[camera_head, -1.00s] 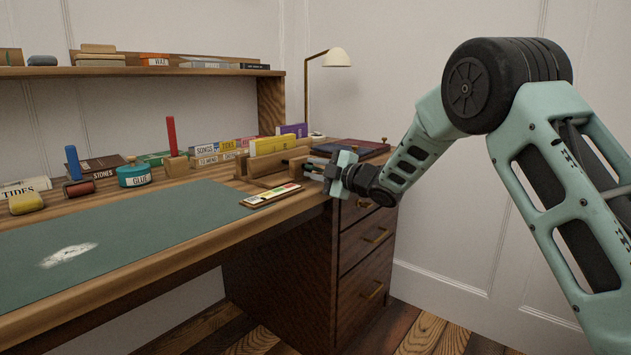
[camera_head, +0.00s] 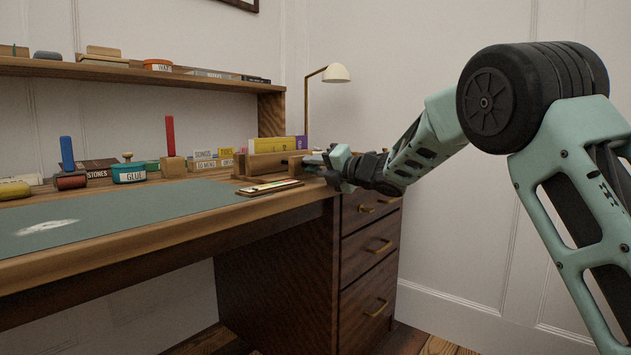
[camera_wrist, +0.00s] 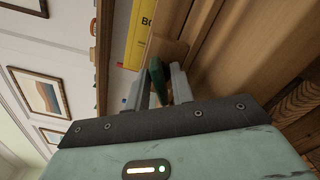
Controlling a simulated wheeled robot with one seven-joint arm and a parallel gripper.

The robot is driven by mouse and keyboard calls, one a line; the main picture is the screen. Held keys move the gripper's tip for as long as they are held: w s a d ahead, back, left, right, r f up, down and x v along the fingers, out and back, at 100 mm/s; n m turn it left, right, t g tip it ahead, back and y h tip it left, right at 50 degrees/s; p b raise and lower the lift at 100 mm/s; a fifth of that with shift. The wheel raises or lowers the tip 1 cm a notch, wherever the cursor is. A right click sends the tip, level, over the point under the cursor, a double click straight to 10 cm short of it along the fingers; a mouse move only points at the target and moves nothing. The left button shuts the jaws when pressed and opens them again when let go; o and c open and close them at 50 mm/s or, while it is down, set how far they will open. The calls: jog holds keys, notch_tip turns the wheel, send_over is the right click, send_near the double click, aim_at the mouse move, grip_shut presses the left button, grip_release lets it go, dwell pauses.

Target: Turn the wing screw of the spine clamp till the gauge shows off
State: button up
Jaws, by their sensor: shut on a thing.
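The wooden spine clamp (camera_head: 260,167) stands near the right end of the desk, with a yellow book (camera_head: 272,145) upright in it. My gripper (camera_head: 312,160) is at the clamp's right end. In the wrist view my gripper (camera_wrist: 162,88) is shut on a dark green piece (camera_wrist: 157,74), which appears to be the wing screw, beside the clamp's wood and the yellow book (camera_wrist: 138,38). The gauge strip (camera_head: 270,187) lies in front of the clamp with coloured fields. Its reading is too small and slanted to tell.
A red post on a wooden block (camera_head: 172,150), a glue tin (camera_head: 129,171) and several small books stand left of the clamp. A green mat (camera_head: 110,215) covers the desk front. A lamp (camera_head: 337,74) stands behind. Drawers (camera_head: 370,245) lie below my gripper.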

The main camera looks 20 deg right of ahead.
jog(key=shift+f+n+b, duration=0.15)
jog(key=shift+n+b, duration=0.85)
jog(key=shift+f+n+b, duration=0.1)
jog(key=shift+n+b, duration=0.85)
jog(key=shift+n, duration=0.05)
jog(key=shift+r, duration=0.1)
jog(key=o, duration=0.7)
jog(key=shift+r, duration=0.1)
jog(key=p+v, duration=0.4)
jog(key=v, duration=1.3)
jog(key=shift+s+d, duration=0.15)
